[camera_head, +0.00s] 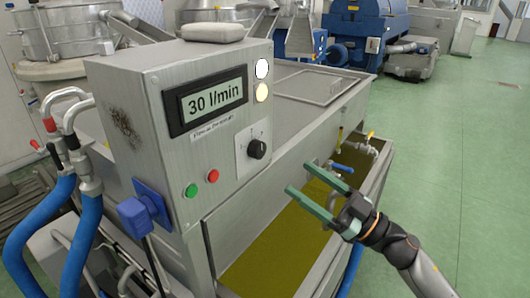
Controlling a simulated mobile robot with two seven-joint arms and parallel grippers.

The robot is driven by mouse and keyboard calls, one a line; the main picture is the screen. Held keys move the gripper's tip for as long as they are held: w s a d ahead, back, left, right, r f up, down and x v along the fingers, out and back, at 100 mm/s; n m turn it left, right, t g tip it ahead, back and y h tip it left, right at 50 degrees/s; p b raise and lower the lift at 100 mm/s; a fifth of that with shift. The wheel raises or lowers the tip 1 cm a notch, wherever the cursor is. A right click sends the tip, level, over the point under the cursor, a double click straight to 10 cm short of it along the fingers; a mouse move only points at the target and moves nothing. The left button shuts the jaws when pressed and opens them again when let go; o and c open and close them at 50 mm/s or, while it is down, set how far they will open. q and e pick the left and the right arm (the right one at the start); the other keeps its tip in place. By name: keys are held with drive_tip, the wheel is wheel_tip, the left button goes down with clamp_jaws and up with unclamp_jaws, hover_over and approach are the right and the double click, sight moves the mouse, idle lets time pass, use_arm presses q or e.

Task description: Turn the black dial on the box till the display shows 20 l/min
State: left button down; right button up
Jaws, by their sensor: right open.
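The grey metal control box (150,84) stands at left centre in the head view. Its display (212,100) reads 30 l/min. The black dial (257,149) sits on a pale plate on the front, below and to the right of the display. My right gripper (305,185) is open and empty, with green fingers pointing left. It is to the right of the dial and a little lower, apart from it, over the tank of olive-coloured liquid. My left gripper is not in view.
A green button (191,190) and a red button (213,176) are left of the dial. A blue plug (143,209) juts from the box's lower left. Valves with blue and yellow handles (343,168) stand behind my gripper. Green floor (450,150) is clear at right.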

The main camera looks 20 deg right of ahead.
sight(262, 151)
drive_tip(key=p+x, duration=0.1)
drive_tip(key=x, duration=0.8)
drive_tip(key=shift+w+a+r+p, duration=0.15)
drive_tip(key=shift+w+a+p, duration=0.05)
drive_tip(key=shift+w+p, duration=0.1)
clamp_jaws()
